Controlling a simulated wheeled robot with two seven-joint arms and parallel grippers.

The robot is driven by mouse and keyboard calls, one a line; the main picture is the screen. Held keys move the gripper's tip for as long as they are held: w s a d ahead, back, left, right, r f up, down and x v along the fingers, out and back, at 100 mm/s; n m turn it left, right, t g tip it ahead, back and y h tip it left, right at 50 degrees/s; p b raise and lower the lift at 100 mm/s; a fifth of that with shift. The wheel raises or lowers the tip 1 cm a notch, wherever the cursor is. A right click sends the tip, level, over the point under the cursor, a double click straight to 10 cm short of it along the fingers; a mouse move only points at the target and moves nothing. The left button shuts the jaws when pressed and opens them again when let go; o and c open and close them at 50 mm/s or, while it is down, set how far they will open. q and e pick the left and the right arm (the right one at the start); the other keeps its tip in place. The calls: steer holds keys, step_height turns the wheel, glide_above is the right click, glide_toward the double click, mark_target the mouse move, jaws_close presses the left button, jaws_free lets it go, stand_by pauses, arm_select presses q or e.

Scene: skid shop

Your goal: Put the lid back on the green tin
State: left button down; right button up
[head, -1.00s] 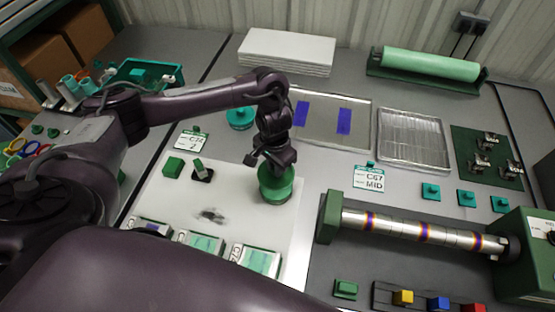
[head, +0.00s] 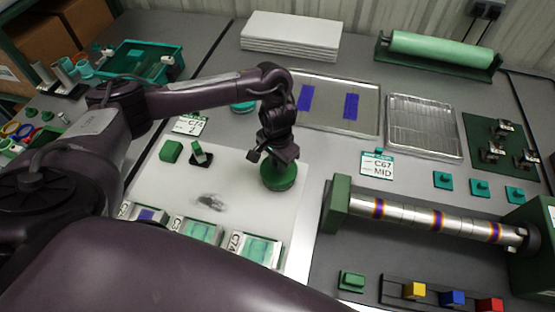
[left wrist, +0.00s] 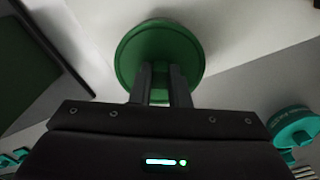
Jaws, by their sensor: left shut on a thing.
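A round green piece (head: 279,177) stands on the white mat, with a disc-like top. It also shows in the left wrist view as a green disc (left wrist: 160,45) with a raised rim. My left gripper (head: 275,155) points down over it and is shut on it, its fingers close together at the disc's middle. I cannot tell whether this is the lid alone or the lid seated on the tin; the fingers hide part of it. A teal round tin-like thing (left wrist: 292,125) lies apart, partly hidden behind my arm in the head view (head: 243,106). My right gripper is not in view.
A green block (head: 171,151) and a small stamp (head: 200,153) are left of it on the mat. Labelled boxes (head: 198,231) line the front. Trays (head: 335,112) lie behind, and a banded metal roller (head: 430,218) is at right. Bare mat surrounds the piece.

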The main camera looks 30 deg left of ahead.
arm_select(q)
steer(key=shift+p, duration=1)
stand_by(1.1)
steer(key=shift+f+p, duration=0.15)
steer(key=shift+p, duration=0.25)
stand_by(0.8)
steer(key=shift+p, duration=0.45)
stand_by(0.4)
stand_by(0.3)
steer(key=c, duration=0.8)
jaws_free()
steer(key=shift+r+p, duration=3.55)
steer(key=shift+p, duration=0.8)
